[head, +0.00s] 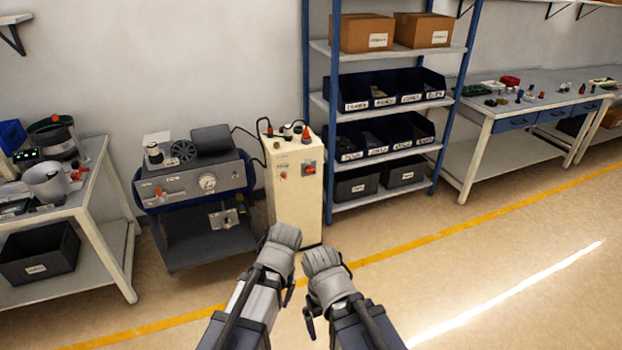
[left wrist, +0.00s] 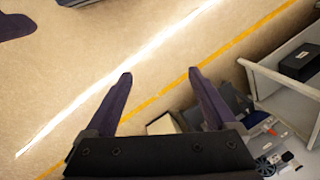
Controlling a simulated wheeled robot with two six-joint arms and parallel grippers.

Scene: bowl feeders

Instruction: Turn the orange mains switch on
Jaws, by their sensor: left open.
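The orange mains switch (head: 308,168) is a small orange-red knob on a dark plate, high on the front of the cream cabinet (head: 296,205). Its setting is too small to read. My left gripper (head: 287,292) is low in front of the cabinet, apart from the switch. In the left wrist view the two dark fingers of my left gripper (left wrist: 160,73) are spread with only floor between them. My right gripper (head: 312,322) is beside it, also over the floor. Its fingers are mostly hidden by its own wrist, so its opening is unclear.
A grey machine on a cart (head: 205,245) stands left of the cabinet, with cables between them. A blue shelf rack (head: 322,110) with bins stands close on the right. A bench (head: 100,210) is at far left. The floor in front, with a yellow line (head: 400,247), is clear.

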